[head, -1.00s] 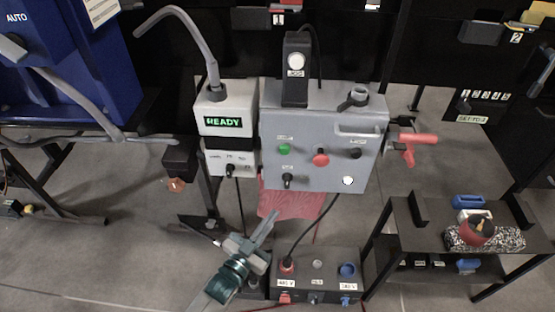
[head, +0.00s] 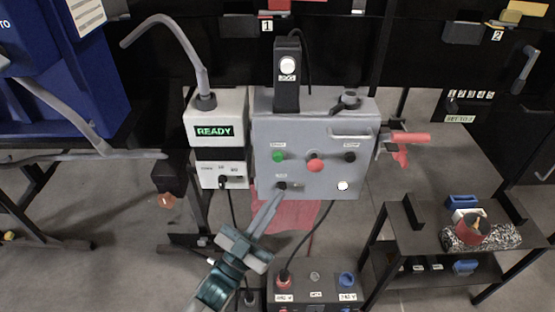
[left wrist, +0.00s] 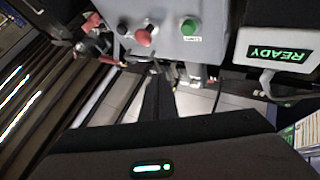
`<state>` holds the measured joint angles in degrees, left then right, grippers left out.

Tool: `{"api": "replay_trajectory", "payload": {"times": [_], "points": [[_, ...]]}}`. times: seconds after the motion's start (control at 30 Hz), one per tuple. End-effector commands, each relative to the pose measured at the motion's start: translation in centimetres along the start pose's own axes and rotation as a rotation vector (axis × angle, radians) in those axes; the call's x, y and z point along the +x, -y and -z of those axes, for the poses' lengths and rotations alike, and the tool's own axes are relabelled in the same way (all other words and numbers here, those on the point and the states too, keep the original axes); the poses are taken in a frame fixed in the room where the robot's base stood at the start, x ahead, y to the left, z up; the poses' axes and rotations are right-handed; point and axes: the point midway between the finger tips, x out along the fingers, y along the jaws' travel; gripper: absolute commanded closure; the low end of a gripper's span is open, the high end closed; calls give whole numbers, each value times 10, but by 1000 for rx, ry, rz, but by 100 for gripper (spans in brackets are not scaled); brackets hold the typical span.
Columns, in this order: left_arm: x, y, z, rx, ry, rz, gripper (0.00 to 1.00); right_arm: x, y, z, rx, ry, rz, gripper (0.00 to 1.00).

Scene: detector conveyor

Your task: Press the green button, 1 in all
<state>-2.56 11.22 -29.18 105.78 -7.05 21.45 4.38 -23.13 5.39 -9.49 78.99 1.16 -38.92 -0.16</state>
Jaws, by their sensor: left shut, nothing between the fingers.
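The green button (head: 278,157) is on the upper left of the grey control box's front face, left of a red button (head: 315,165). The green button also shows in the left wrist view (left wrist: 189,27), above and right of the fingers. My left gripper (head: 279,194) is shut and empty. In the head view its fingertips appear just below the green button, by the black knob at the box's lower left. I cannot tell whether they touch the box. My right gripper is not in view.
A white unit with a READY display (head: 213,131) stands left of the grey box (head: 262,140). A red clamp (head: 408,138) sticks out at the box's right. A black shelf (head: 425,244) stands at right, and a socket box (head: 316,282) is below.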

Motion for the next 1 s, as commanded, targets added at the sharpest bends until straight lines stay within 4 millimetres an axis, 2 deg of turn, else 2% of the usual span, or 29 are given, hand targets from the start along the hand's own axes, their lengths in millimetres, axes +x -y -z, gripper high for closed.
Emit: {"api": "replay_trajectory", "payload": {"times": [0.27, 0.53, 0.73, 1.0], "points": [[5, 4, -5, 1, 0, 0, 100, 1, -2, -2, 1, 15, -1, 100], [22, 16, -18, 1, 0, 1, 100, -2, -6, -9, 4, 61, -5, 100], [38, 28, -31, 1, -1, 0, 100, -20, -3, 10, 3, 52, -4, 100], [56, 41, -42, 0, 1, 0, 100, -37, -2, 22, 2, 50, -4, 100]]}}
